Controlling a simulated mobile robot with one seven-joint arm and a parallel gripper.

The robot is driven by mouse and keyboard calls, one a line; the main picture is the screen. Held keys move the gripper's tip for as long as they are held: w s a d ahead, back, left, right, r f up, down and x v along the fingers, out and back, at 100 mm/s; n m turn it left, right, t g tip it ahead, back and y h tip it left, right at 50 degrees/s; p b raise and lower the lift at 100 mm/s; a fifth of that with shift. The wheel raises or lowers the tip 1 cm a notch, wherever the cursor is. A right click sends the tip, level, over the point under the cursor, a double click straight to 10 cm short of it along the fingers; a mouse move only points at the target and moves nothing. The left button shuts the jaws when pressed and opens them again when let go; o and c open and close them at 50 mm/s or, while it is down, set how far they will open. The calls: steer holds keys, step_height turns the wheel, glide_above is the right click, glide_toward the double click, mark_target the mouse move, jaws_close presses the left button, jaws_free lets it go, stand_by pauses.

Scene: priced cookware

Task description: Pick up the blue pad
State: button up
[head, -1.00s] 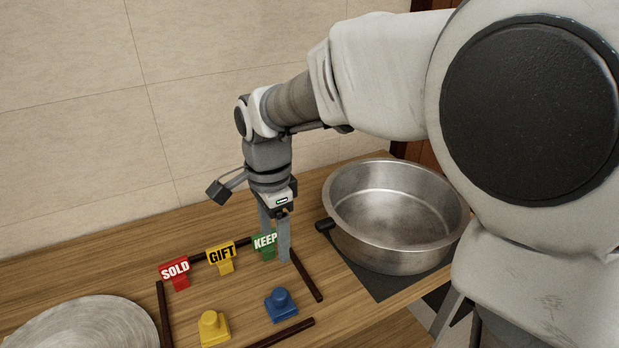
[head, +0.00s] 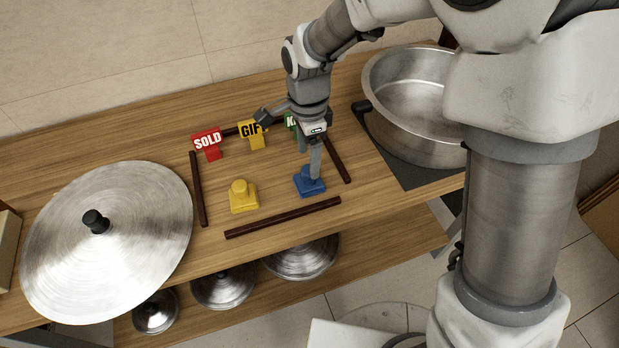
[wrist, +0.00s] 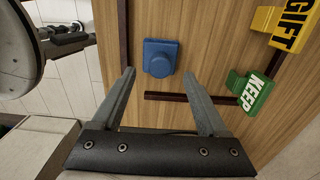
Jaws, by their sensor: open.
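The blue pad (head: 303,186), a small square base with a round knob, lies on the wooden shelf inside a frame of dark strips. It also shows in the wrist view (wrist: 159,58), ahead of and between my fingertips. My gripper (head: 314,177) points down at the pad, and its finger overlaps part of the pad in the head view. In the wrist view my gripper (wrist: 159,73) is open, with two separate fingers and nothing between them. I cannot tell the exact height between fingertips and pad.
A yellow pad (head: 243,198) lies left of the blue one. SOLD (head: 208,143), GIFT (head: 251,133) and KEEP (wrist: 251,90) signs stand behind. Dark strips (head: 283,218) border the area. A large pot (head: 415,110) stands right, a big lid (head: 140,245) left.

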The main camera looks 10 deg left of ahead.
mark_target(309, 178)
step_height(309, 178, down, 5)
steer(key=shift+b, duration=0.45)
jaws_close()
